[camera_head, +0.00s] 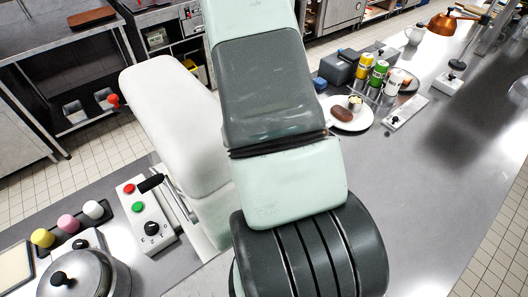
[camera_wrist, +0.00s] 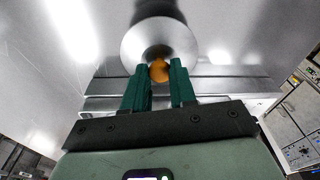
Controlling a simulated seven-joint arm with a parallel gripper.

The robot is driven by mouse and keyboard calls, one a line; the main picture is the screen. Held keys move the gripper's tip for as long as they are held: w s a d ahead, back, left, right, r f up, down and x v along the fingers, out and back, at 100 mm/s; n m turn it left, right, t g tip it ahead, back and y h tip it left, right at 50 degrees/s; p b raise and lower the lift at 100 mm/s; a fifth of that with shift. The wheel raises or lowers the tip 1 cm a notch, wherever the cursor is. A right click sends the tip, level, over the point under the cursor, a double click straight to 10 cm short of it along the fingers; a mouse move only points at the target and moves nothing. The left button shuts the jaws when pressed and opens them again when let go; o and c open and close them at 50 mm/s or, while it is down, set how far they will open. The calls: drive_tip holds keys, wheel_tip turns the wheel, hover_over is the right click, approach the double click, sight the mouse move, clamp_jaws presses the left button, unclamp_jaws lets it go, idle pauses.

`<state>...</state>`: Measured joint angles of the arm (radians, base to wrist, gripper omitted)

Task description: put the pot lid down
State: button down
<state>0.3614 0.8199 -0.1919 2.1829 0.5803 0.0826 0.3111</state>
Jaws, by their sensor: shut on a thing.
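In the wrist view, my gripper (camera_wrist: 161,70) has its two green fingers closed around a small orange-brown knob. The knob is at the middle of a round silver disc, which looks like the pot lid (camera_wrist: 134,46). The disc lies beyond the fingertips, with a dark patch at its centre. Whether it touches a surface or hangs above one, I cannot tell. In the head view my arm hides the gripper and the held lid. A silver pot (camera_head: 98,284) with a black-knobbed lid on it stands at the bottom left of that view.
A control box (camera_head: 147,214) with red and green buttons and a tray of coloured round items (camera_head: 70,223) are at the left. A white plate (camera_head: 347,121) with food, several shakers (camera_head: 378,74) and a copper kettle (camera_head: 444,24) stand farther back. The right counter (camera_head: 430,190) is clear.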

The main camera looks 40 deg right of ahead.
drive_tip(key=shift+f, duration=1.65)
drive_tip(key=shift+f, duration=0.15)
drive_tip(key=c, duration=0.9)
unclamp_jaws()
drive_tip(key=r, duration=0.4)
drive_tip(key=a+r, duration=0.1)
drive_tip(key=r, duration=0.7)
drive_tip(key=shift+s+a+r, duration=0.15)
drive_tip(key=shift+s+a, duration=0.05)
drive_tip(key=shift+w, duration=0.1)
